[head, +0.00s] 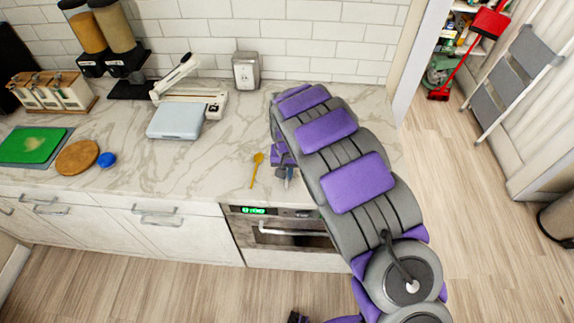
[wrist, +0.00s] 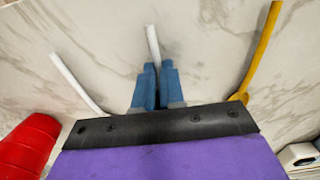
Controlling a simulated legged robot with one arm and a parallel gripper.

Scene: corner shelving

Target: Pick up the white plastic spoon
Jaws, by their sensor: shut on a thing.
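In the wrist view, the blue fingers of my gripper (wrist: 153,88) are shut on the white plastic spoon (wrist: 152,42), a slim white handle rising from between the fingertips. Its bowl is not visible. A second thin white piece (wrist: 75,80), bent at its lower end, lies to the left, apart from the fingers. In the head view, my gripper (head: 288,180) points down at the counter's front edge, and my arm hides much around it. I cannot tell whether the spoon still touches the counter.
A yellow spoon (head: 257,169) lies just left of my gripper on the marble counter (head: 215,165). A red object (wrist: 27,148) is at the wrist view's lower left. A white scale-like appliance (head: 176,121) stands farther back. The oven (head: 280,228) is below.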

